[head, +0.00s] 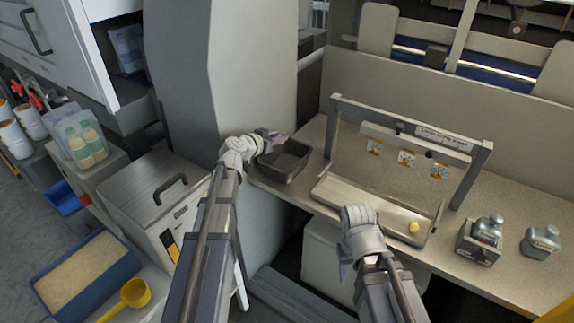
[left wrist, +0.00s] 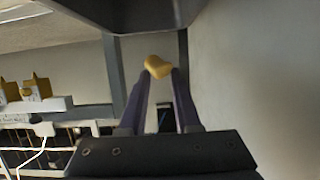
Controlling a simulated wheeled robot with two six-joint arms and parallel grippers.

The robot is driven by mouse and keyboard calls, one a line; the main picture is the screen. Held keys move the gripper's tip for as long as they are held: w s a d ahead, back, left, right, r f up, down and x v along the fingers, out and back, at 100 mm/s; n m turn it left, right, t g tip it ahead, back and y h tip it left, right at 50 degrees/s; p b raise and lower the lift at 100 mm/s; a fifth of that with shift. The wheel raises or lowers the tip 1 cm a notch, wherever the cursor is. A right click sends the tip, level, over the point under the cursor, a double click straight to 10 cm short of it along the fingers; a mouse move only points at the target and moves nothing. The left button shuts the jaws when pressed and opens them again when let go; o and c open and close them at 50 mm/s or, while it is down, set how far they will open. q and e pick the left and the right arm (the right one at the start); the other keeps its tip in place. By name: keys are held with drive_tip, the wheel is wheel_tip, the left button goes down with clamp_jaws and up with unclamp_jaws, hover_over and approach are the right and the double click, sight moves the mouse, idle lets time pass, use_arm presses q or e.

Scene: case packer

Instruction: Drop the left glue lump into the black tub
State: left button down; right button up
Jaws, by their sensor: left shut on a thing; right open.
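The black tub (head: 284,167) stands at the left end of the counter, open at the top. My left gripper (head: 278,138) is at the tub's back rim in the head view. In the left wrist view, my left gripper (left wrist: 158,75) is shut on a tan-yellow glue lump (left wrist: 157,64), held at the fingertips. In the head view this lump cannot be made out. Another yellow glue lump (head: 414,227) lies at the right of the shallow metal tray (head: 352,196). My right gripper (head: 357,215) is over the tray's front edge; its fingertips are hard to see.
A metal frame (head: 478,175) with several hanging yellow tags stands over the tray. A holder with a bottle (head: 480,243) and a grey bottle (head: 541,242) stand to the right. A grey column (head: 252,85) rises close to the left of the tub.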

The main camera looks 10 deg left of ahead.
use_arm(q)
wheel_tip(320, 180, down, 5)
drive_tip(key=b, duration=0.4)
drive_tip(key=shift+f+b, duration=0.15)
drive_tip(key=shift+b, duration=0.15)
drive_tip(key=c, duration=0.5)
unclamp_jaws()
drive_tip(key=shift+c, duration=0.2)
drive_tip(key=shift+s, duration=0.1)
drive_tip(key=p+v, duration=0.2)
drive_tip(key=v, duration=0.5)
drive_tip(key=shift+s+r+p, duration=0.2)
drive_tip(key=shift+s+p, duration=0.05)
drive_tip(key=shift+p, duration=0.15)
drive_tip(key=shift+a, duration=0.1)
